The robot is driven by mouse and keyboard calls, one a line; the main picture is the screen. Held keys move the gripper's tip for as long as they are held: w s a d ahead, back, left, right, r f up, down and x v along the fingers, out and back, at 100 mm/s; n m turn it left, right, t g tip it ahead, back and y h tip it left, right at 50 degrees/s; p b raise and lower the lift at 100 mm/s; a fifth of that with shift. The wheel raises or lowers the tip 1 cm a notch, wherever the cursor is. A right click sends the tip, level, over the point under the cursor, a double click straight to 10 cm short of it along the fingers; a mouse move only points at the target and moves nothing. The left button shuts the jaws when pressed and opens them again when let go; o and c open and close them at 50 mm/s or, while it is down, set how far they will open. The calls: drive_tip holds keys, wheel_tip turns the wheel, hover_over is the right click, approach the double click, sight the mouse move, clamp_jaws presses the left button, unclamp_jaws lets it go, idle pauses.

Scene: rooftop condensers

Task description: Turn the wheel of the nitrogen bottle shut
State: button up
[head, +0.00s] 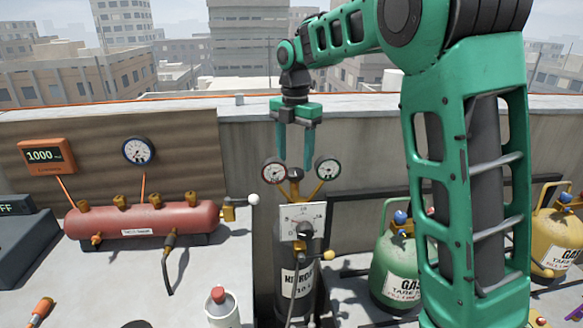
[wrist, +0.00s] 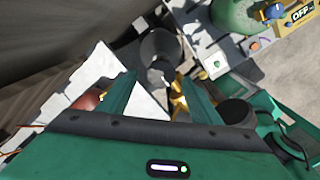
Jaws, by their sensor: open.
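The nitrogen bottle (head: 296,285) is a dark upright cylinder with a white label, in the lower middle of the head view. A white scale plate (head: 302,213) with a dark round knob (head: 305,231) in front of it is at the bottle's top; this looks like the wheel. Two round gauges and brass fittings (head: 295,188) sit above it. My gripper (head: 295,163) points down over the fittings, fingers apart and nothing held. In the wrist view, my open gripper (wrist: 158,80) frames a dark grey cylindrical part (wrist: 160,48); the wheel is not clear there.
A red tank (head: 145,219) with brass fittings lies at left. A green gas bottle (head: 392,268) and a yellow one (head: 557,240) stand at right, partly behind my arm. A red-capped white can (head: 221,310) is in front. A parapet wall (head: 235,150) runs behind.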

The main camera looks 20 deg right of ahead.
sight(295, 170)
drive_tip(key=shift+f, duration=1.55)
drive_tip(key=c, duration=1)
drive_tip(key=shift+r, duration=0.1)
drive_tip(key=shift+c, duration=0.2)
